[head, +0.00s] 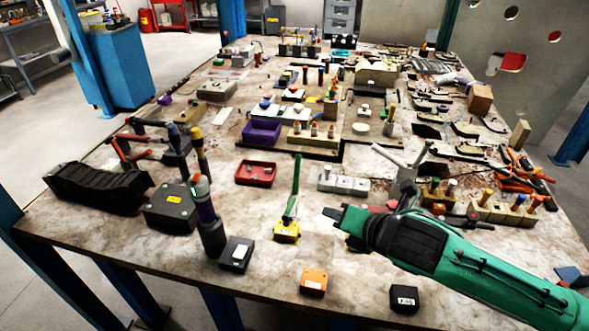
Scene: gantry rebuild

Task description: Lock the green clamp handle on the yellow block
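The green clamp handle (294,188) stands upright, leaning slightly right, left of the table's front middle. My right gripper (337,214) comes in from the right on a green and black arm. Its dark tip is to the right of the yellow block and apart from the handle. The picture is too small to show whether its fingers are open or shut. Part of another yellow piece (356,243) shows beneath it, mostly hidden. My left gripper is not in view.
A red tray (256,172) and grey block (343,184) lie behind the clamp. An upright dark tool (210,228) and black box (237,254) stand left. An orange block (314,281) and black block (404,298) lie near the front edge. Pale levers (406,160) rise behind my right arm.

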